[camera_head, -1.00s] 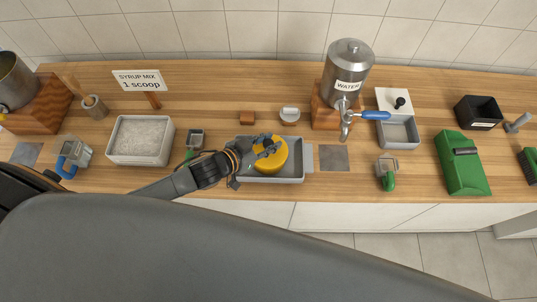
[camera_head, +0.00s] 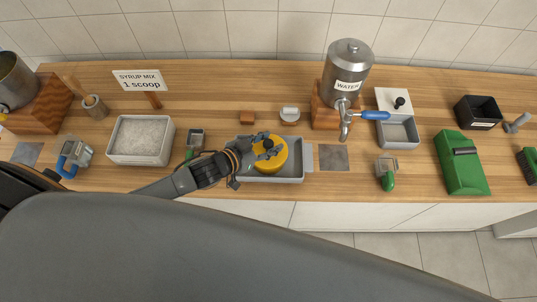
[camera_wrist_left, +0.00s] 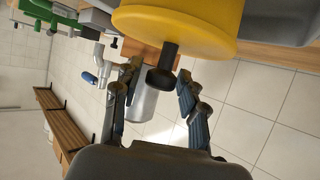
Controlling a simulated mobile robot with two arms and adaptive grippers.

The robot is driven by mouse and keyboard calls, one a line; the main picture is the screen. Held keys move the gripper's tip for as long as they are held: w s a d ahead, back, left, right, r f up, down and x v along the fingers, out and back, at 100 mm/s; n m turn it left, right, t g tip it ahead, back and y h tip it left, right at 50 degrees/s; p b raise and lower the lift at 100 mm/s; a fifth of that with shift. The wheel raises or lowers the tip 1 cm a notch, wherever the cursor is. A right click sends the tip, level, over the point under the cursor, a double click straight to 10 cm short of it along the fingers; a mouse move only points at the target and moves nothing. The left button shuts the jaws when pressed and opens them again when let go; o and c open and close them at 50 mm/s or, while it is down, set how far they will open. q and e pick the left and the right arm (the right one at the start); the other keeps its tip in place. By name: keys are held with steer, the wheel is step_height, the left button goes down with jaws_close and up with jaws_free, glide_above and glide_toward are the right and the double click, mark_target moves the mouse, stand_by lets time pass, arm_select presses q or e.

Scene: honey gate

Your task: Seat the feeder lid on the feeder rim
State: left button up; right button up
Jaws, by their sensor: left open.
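A round yellow feeder lid (camera_head: 277,155) sits over a grey tray (camera_head: 290,180) in the head view. In the left wrist view the yellow lid (camera_wrist_left: 195,20) has a black knob (camera_wrist_left: 163,76) standing out from its face. My left gripper (camera_head: 268,147) is at the knob. In the left wrist view my left gripper (camera_wrist_left: 160,88) has its fingers apart, one on each side of the knob, with gaps showing. The feeder rim is hidden, so I cannot tell how the lid meets it. My right gripper is out of view.
The water dispenser (camera_head: 348,75) with a blue-handled tap stands behind to the right. A white bin of granules (camera_head: 140,155) and a small scoop (camera_head: 195,137) lie left. A grey mat (camera_head: 334,158) is right of the tray. A green box (camera_head: 462,165) stands farther right.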

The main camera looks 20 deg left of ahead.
arm_select(q)
steer(key=shift+s+r, duration=0.1)
steer(key=shift+p+v, duration=0.8)
steer(key=shift+v, duration=0.1)
steer(key=shift+s+a+r, duration=0.1)
steer(key=shift+s+a, duration=0.05)
steer(key=shift+s+a+r+p, duration=0.2)
steer(key=shift+s+p, duration=0.1)
steer(key=shift+p, duration=0.15)
steer(key=shift+s, duration=0.1)
steer(key=o, duration=0.5)
steer(key=shift+o, duration=0.2)
steer(key=o, duration=0.4)
